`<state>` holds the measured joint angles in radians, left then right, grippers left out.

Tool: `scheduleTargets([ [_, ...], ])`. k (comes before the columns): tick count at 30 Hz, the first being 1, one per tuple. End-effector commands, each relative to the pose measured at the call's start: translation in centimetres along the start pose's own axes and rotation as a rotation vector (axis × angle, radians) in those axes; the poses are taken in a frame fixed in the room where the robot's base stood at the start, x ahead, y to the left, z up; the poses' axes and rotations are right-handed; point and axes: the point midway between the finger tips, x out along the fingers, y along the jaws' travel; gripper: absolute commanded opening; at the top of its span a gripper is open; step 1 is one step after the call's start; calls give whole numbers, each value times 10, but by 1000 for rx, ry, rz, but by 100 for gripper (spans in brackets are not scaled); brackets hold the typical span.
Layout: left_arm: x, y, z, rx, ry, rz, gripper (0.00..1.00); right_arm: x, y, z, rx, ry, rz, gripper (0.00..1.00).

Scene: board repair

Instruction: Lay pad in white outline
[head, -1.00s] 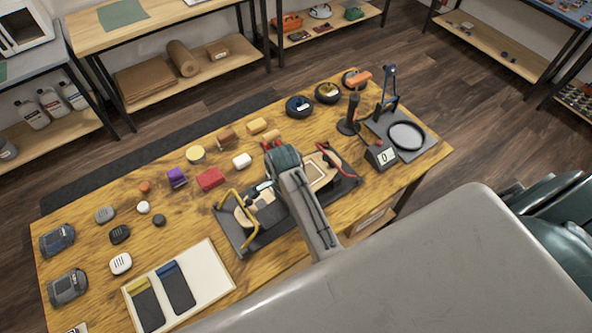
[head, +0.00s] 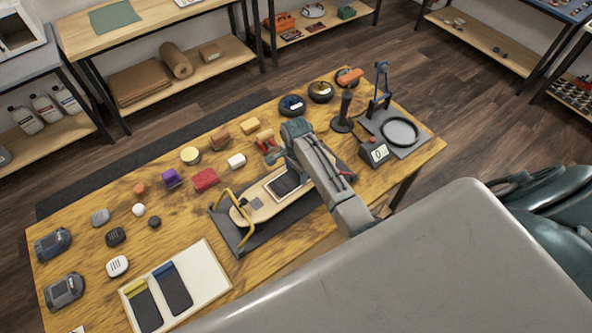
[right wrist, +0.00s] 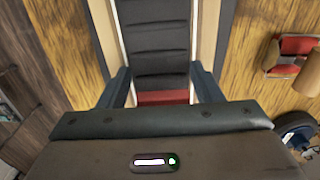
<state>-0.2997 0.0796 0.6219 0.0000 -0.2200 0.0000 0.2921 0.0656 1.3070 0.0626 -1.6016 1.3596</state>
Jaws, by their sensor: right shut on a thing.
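The dark ribbed pad (head: 286,185) with a red end lies over the white outline on the wooden board (head: 262,211). In the right wrist view the pad (right wrist: 160,40) runs lengthwise, with a white outline line (right wrist: 120,25) along each long side. My right gripper (right wrist: 160,85) is shut on the pad at its red end. I cannot tell whether the pad rests flat or hovers slightly. My right forearm hides the board's right part in the head view. My left gripper is not in view.
The board sits in a dark holder with a yellow handle (head: 242,222). A cream tray (head: 203,275) holds two pads with yellow and blue ends; its right section is empty. Several small blocks, pucks and tape rolls stand on the table behind.

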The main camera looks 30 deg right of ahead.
Motion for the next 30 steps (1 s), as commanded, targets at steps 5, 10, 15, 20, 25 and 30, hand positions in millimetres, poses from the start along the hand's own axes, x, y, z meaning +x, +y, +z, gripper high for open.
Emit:
scheduleTargets([
  [5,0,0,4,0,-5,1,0,0,0,0,0,0,-2,37],
  [10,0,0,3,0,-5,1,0,3,0,0,0,0,-1,63],
  [15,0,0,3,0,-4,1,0,2,0,0,-1,0,-1,81],
  [20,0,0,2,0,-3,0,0,2,0,0,-1,0,-1,81],
  [25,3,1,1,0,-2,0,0,-5,-1,0,-1,1,-3,81],
  [30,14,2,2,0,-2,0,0,-30,-2,0,-1,1,-7,81],
])
